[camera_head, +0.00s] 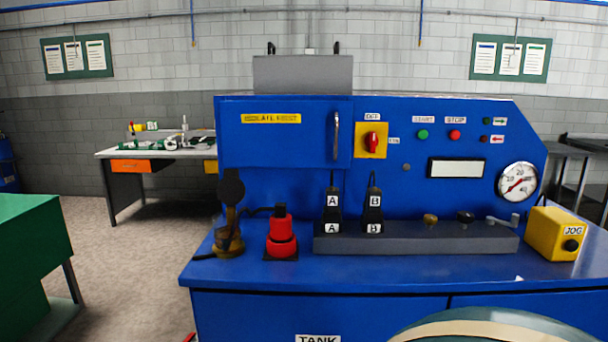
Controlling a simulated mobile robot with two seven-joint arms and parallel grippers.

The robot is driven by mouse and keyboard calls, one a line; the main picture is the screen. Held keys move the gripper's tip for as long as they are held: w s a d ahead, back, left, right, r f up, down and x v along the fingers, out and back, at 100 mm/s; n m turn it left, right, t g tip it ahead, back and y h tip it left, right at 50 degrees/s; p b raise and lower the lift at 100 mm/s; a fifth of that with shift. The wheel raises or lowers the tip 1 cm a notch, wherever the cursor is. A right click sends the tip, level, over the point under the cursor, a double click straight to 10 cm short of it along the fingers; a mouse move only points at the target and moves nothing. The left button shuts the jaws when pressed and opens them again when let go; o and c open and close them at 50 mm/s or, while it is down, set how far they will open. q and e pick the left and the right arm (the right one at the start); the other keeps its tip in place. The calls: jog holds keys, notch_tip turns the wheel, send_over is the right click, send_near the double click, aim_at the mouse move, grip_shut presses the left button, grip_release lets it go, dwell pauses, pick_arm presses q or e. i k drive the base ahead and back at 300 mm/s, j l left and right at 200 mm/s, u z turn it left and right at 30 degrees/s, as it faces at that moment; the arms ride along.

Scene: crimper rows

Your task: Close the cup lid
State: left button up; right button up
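A small dark brass cup (228,240) stands at the left front of the blue machine's bench top. A dark round lid (231,187) stands up above it, tilted open on a brass hinge or stem, and appears clear of the cup's mouth. The cup's inside is too dark and small to make out. Neither of my grippers is in view.
A red knobbed fitting (281,238) stands just right of the cup. Black plugs marked A and B (373,212) sit on a grey block (420,241) further right, with a yellow JOG box (556,234) at the right end. The bench top's front strip (350,272) is mostly clear.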

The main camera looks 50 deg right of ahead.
aim_at(231, 190)
jog(key=z, duration=1.3)
